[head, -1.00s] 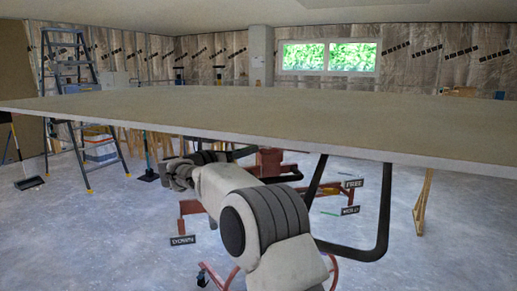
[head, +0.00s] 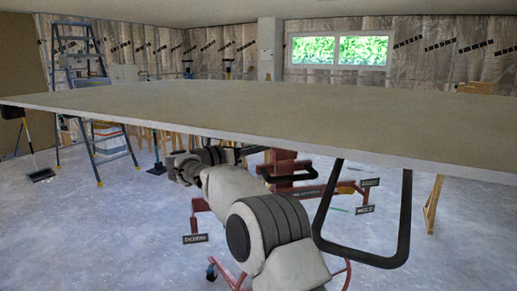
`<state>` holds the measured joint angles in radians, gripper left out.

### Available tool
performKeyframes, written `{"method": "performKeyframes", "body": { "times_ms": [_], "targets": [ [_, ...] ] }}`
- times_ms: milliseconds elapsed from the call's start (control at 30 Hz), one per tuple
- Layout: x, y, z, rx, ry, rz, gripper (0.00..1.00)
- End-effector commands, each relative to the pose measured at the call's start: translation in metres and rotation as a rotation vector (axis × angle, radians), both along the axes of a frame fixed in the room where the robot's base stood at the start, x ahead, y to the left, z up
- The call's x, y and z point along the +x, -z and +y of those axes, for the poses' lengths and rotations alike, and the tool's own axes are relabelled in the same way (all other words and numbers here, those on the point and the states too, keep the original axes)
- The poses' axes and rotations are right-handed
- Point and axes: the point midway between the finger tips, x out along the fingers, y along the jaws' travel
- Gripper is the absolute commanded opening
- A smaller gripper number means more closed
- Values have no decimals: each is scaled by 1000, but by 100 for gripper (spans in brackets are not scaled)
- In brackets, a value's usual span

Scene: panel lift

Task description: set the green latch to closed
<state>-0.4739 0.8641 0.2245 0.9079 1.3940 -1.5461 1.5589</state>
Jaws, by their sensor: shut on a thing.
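A thin green piece (head: 338,209), small in the head view, shows below the panel near the HOLD sign. It may be the green latch; its setting cannot be told at this size. The red lift frame (head: 283,168) stands under a large, flat, pale panel (head: 250,115). My arm reaches from the bottom middle toward the left of the frame, under the panel's near edge. Its far end is partly hidden by the panel and by my own links. My gripper cannot be made out, nor what it is on.
A black bar loop (head: 405,215) hangs at right, close to my arm. Signs read FREE (head: 370,182), HOLD (head: 365,210) and, blurred, DOWN (head: 195,239). A blue stepladder (head: 80,60) and a broom (head: 40,175) stand at left. The floor at far right is mostly clear.

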Motion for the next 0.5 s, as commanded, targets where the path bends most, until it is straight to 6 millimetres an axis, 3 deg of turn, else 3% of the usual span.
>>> {"method": "performKeyframes", "body": {
  "times_ms": [33, 67, 200, 500],
  "targets": [
    [0, -3, -1, -1, 1, -6, 0],
    [0, -3, -1, -1, 1, -6, 30],
    [0, -2, -1, -1, 1, -4, 56],
    [0, -1, 0, 0, 0, -3, 58]
  ]
}}
